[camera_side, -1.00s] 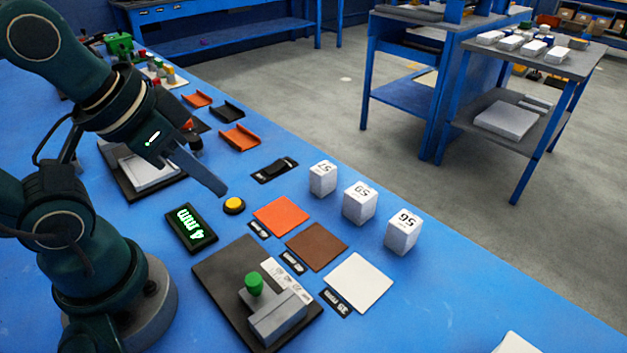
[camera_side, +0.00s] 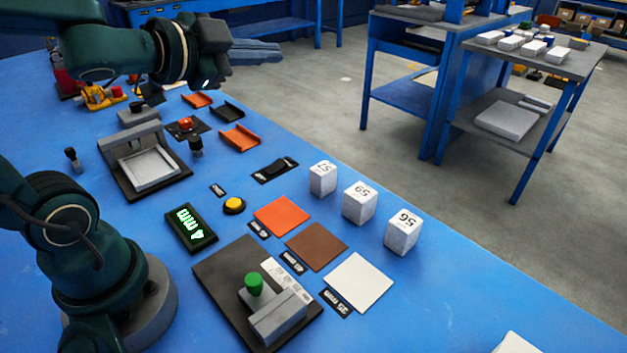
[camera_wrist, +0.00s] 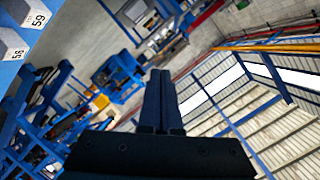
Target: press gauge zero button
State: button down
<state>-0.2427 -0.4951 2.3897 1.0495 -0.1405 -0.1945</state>
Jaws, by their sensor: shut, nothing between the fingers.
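The yellow round button (camera_side: 234,205) sits in a dark ring on the blue table, uncovered. Next to it, the black gauge display (camera_side: 190,228) shows green lit characters that read like "4 mm" upside down from this side. My gripper (camera_side: 278,52) is raised high above the far part of the table, pointing right and well apart from the button. Its fingers are together and empty; in the wrist view my gripper (camera_wrist: 160,75) shows two dark fingers side by side. The button is not in the wrist view.
Orange (camera_side: 281,215), brown (camera_side: 316,246) and white (camera_side: 359,282) squares lie right of the button. Numbered white blocks (camera_side: 360,203) stand behind them. A grey fixture with a green knob (camera_side: 254,283) stands in front. A framed press (camera_side: 146,160) stands at left.

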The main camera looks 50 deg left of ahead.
jog(key=w+f+m+h, duration=0.1)
jog(key=f+m+h, duration=0.1)
jog(key=m, duration=0.2)
jog(key=m+g+h, duration=0.2)
jog(key=g+h, duration=0.2)
jog(key=g, duration=0.3)
send_over(227, 202)
notch_tip(227, 202, down, 13)
jog(key=shift+r, duration=0.15)
jog(key=shift+d, duration=0.1)
jog(key=shift+f, duration=4.4)
jog(key=shift+f, duration=0.1)
jog(key=shift+f, duration=0.3)
